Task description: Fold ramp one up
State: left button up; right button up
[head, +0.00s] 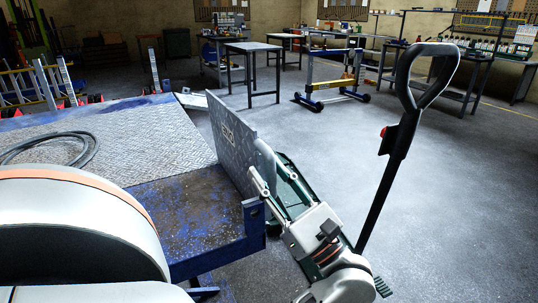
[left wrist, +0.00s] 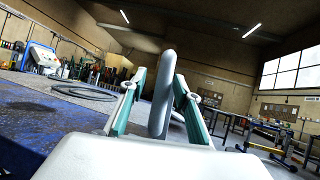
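Ramp one, a grey tread-plate flap (head: 236,152), stands steeply up at the near end of the blue lift platform (head: 190,212). My left gripper (head: 268,184), white with green fingers, is at the ramp's right end. In the left wrist view the ramp's rounded grey edge (left wrist: 162,100) stands between the two fingers (left wrist: 159,82). The fingers are spread, with a visible gap at least on the left side, so the gripper looks open around the edge. My right gripper is in neither view.
A black handle (head: 388,165) with a red button rises right of my gripper; its base is hidden. A black hose (head: 85,150) lies on the platform. Tables (head: 253,47) and a blue-yellow stand (head: 335,80) are farther back. The floor at right is clear.

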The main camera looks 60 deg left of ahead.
pick_arm(q)
jog(key=v, duration=0.7)
jog(key=shift+d, duration=0.2)
jog(key=shift+f, duration=0.1)
